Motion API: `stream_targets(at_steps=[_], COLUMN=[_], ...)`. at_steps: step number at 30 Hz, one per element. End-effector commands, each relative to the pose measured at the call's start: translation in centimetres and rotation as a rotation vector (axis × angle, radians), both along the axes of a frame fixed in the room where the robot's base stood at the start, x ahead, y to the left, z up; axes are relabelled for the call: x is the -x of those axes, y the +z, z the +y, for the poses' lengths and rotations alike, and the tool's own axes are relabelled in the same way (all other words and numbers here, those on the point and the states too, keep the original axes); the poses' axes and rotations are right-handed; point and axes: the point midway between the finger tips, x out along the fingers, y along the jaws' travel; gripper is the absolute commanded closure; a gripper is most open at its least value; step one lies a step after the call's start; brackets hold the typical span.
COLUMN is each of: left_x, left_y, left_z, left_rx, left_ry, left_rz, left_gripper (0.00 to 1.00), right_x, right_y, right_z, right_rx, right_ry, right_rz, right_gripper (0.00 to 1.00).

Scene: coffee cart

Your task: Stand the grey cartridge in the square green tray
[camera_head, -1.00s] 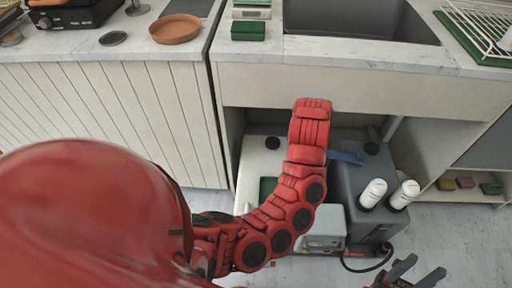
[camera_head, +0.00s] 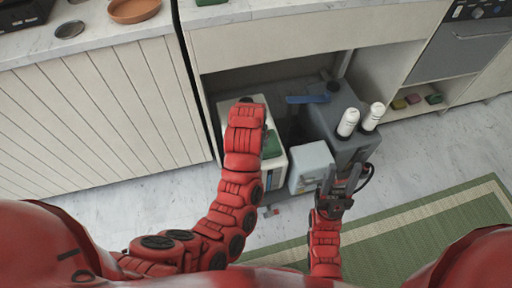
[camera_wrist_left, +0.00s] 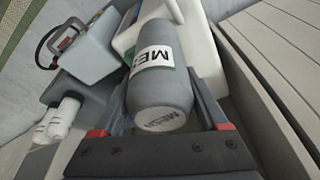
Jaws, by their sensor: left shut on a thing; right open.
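The grey cartridge (camera_wrist_left: 158,75), with a white label reading MESH, is held between the fingers of my left gripper (camera_wrist_left: 165,80) in the left wrist view. In the head view my left arm reaches over a white-topped unit under the counter and hides its gripper and the cartridge. A green surface (camera_head: 272,146), possibly the square green tray, shows beside that forearm, partly covered by it. My right gripper (camera_head: 341,178) is open and empty, in front of the dark grey box.
Two white cylinders (camera_head: 348,122) stand on the dark grey box (camera_head: 345,148). A light grey box (camera_head: 312,165) sits left of my right gripper. A blue tool (camera_head: 308,98) lies behind. Cupboard panels (camera_head: 100,110) close off the left. A green rug (camera_head: 410,235) covers floor at right.

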Motion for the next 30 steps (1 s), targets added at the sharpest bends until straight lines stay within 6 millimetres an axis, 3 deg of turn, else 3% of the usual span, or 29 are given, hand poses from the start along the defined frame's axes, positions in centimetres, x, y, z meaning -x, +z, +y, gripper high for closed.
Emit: stream_targets(at_steps=[6, 10, 14, 17, 30], left_x=[2.9, 4.2, 4.6, 3.4, -5.7], left_y=[-2.4, -3.4, -3.9, -4.3, -5.1], left_z=[-4.7, -6.7, -7.4, -7.2, -4.7], left_rx=[-0.005, -0.004, -0.002, -0.002, 0.0], left_ry=[-0.077, -0.109, -0.121, -0.122, -0.121], left_rz=[0.005, 0.0, 0.0, 0.005, 0.001], left_gripper=[1.0, 1.0, 1.0, 1.0, 1.0], right_x=[0.0, 0.0, 0.0, 0.0, 0.0], right_y=[1.4, 1.8, 1.9, 1.8, 1.1], right_z=[0.0, 0.0, 0.0, 0.0, 0.0], right_rx=[0.0, 0.0, 0.0, 0.0, 0.0], right_ry=[0.0, 0.0, 0.0, 0.0, 0.0], right_rz=[0.0, 0.0, 0.0, 0.0, 0.0], right_gripper=[0.53, 0.53, 0.53, 0.53, 0.53])
